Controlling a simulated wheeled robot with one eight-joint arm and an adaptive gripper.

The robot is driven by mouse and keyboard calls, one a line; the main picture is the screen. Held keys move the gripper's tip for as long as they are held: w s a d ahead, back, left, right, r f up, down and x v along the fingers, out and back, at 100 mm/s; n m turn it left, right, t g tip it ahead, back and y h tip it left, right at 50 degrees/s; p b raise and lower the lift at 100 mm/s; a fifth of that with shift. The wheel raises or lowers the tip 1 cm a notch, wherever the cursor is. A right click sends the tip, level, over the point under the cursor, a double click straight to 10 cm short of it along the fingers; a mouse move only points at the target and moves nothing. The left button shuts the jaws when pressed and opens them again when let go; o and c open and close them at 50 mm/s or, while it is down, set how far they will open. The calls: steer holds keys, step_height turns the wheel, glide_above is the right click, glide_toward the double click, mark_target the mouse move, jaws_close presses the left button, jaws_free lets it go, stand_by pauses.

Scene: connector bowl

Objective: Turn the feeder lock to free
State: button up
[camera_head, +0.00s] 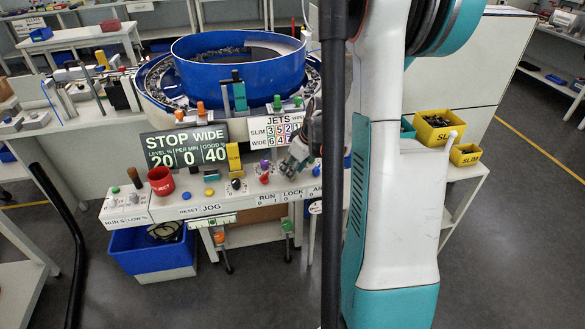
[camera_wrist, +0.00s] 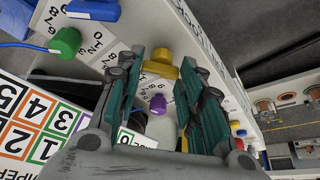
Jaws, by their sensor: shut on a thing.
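My gripper (camera_head: 297,158) reaches down to the feeder's front panel (camera_head: 140,213), right of a purple knob (camera_head: 263,178). In the wrist view its fingertips (camera_wrist: 165,70) close around a yellow knob (camera_wrist: 160,66). The purple knob (camera_wrist: 160,103) shows between the fingers, nearer the palm, and is not gripped. The LOCK label (camera_head: 292,193) is on the panel's front edge, beside RUN. The yellow knob is hidden in the head view, and I cannot read its setting.
The blue feeder bowl (camera_head: 240,73) stands behind the panel. The STOP WIDE display (camera_head: 186,147) and JETS board (camera_head: 277,132) stand close to my gripper. A green knob (camera_wrist: 66,41) is left of it in the wrist view. Yellow bins (camera_head: 437,126) are at right.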

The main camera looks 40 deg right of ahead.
steer(key=shift+n, duration=0.6)
steer(key=shift+y, duration=0.3)
steer(key=o, duration=1.1)
steer(key=shift+c, duration=0.2)
steer(key=shift+d, duration=0.1)
steer(key=v, duration=1.2)
steer(key=shift+w, duration=0.15)
